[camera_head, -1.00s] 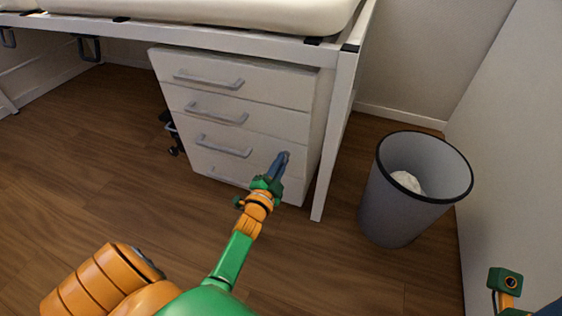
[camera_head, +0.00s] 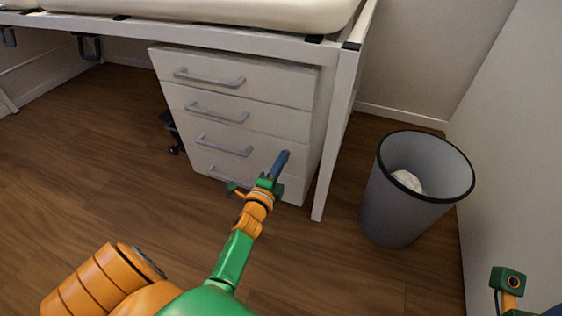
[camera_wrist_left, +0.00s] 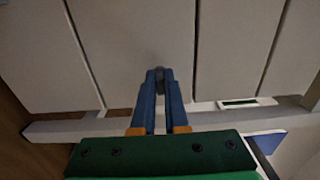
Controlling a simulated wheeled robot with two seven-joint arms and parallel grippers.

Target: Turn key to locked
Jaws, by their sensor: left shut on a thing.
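A white drawer cabinet (camera_head: 250,90) stands under the desk, its front facing me. My left gripper (camera_head: 279,163) reaches its lower right front, its blue fingers together. In the left wrist view the fingers (camera_wrist_left: 160,95) are shut on a small grey thing, seemingly the key (camera_wrist_left: 159,73), at the cabinet front (camera_wrist_left: 135,35). The fingers hide most of it, so its angle and the lock markings cannot be made out. Part of my right arm shows at the lower right edge of the head view; its fingertips are not visible.
A grey waste bin (camera_head: 385,215) with white paper (camera_head: 407,181) in it stands right of the cabinet. A white desk leg (camera_head: 334,150) stands between them. Drawer handles (camera_head: 210,78) stick out from the front. The wooden floor (camera_head: 90,180) on the left is clear.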

